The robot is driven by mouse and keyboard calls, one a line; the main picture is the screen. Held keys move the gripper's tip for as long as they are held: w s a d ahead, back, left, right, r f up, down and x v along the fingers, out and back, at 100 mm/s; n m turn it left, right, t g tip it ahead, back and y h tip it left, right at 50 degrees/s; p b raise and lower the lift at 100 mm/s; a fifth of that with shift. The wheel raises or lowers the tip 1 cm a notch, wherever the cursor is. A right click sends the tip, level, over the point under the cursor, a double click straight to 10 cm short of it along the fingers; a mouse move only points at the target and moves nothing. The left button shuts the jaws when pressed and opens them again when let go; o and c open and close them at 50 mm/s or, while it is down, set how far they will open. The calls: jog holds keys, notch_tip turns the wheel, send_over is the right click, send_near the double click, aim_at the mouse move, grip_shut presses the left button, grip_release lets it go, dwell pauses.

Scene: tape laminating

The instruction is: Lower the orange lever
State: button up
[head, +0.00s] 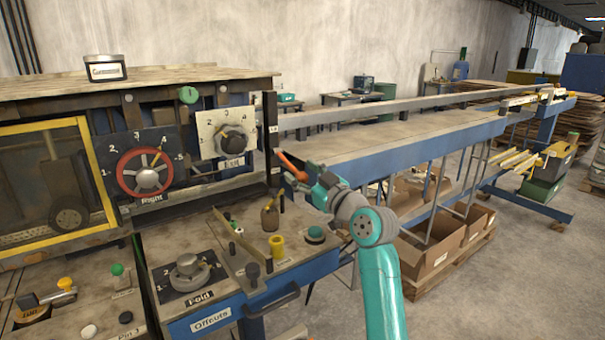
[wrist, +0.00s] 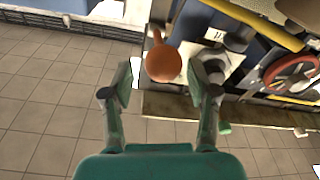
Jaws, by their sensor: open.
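The orange lever (head: 291,166) shows in the head view as a slanting orange bar at the right end of the machine, by the dark upright post. Its lower right end meets my gripper (head: 316,184), which partly hides it. In the wrist view the lever (wrist: 163,64) has a round orange knob with a short stem pointing up. The knob lies between the two fingertips of my gripper (wrist: 163,78), with gaps on both sides. My gripper is open, and I cannot tell whether either finger touches the knob.
The red Right wheel (head: 147,172) and a black dial (head: 231,139) are left of the lever. Below is a control panel with a yellow knob (head: 277,246) and a Fold dial (head: 188,271). A long blue conveyor table (head: 400,150) runs back right. Open floor lies in front.

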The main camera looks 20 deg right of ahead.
jog(key=v, duration=1.1)
jog(key=shift+s, duration=0.35)
jog(key=shift+d+f, duration=0.1)
jog(key=shift+f, duration=0.05)
